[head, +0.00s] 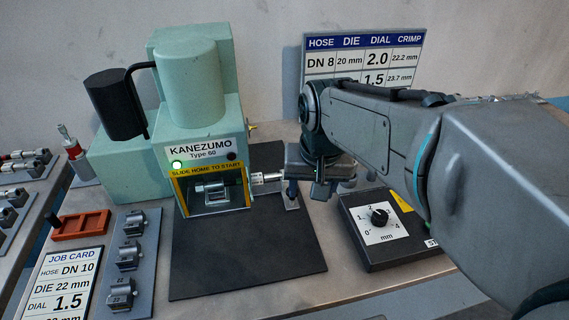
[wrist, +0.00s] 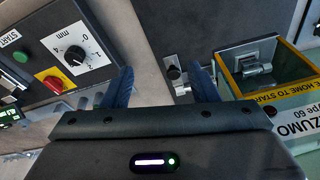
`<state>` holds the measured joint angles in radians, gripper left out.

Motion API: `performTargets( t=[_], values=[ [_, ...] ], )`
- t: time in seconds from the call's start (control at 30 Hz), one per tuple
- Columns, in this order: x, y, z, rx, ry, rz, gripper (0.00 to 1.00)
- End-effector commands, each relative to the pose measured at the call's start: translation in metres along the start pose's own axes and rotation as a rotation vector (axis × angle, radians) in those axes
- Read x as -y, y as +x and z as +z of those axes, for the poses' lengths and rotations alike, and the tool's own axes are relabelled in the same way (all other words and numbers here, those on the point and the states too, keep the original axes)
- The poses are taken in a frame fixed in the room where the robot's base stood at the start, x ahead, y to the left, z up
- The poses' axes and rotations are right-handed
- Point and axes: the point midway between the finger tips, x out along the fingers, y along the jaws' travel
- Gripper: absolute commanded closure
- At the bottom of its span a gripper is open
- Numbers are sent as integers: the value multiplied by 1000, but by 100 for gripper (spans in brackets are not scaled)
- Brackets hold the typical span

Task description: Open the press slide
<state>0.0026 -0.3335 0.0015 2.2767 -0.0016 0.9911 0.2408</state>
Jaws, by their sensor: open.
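The green press (head: 200,105), marked KANEZUMO Type 60, stands behind a dark mat. Its yellow-edged window (head: 211,190) shows a metal piece inside; a label reads SLIDE HOME TO START. The knob also shows in the wrist view (wrist: 173,72). My gripper (head: 322,188) is open and points down close by the knob. In the wrist view my gripper (wrist: 162,75) has the knob in the gap between its fingers, nearer the right finger. I cannot tell whether they touch.
A dial box (head: 382,222) stands right of the mat. A job card (head: 65,285), a die rack (head: 128,258) and an orange tray (head: 80,225) lie at left. A chart board (head: 362,50) stands behind my arm. The mat's front (head: 245,265) is clear.

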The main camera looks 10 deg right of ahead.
Motion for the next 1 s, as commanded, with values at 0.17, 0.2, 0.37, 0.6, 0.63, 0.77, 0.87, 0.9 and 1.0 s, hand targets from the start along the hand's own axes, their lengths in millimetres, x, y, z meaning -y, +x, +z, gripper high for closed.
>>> performTargets(
  t=[0.17, 0.2, 0.37, 0.6, 0.63, 0.77, 0.87, 0.9, 1.0],
  values=[
    [10, 7, -48, 65, 170, 23, 46],
    [13, 9, -58, 78, 207, 28, 46],
    [22, 22, -95, 127, 352, 56, 46],
    [32, 40, -131, 173, 501, 91, 46],
    [32, 42, -133, 176, 511, 94, 46],
    [34, 47, -139, 184, 539, 101, 46],
    [34, 54, -138, 187, 545, 103, 46],
    [34, 58, -137, 187, 545, 103, 46],
    [33, 74, -133, 189, 544, 104, 46]
  ],
)
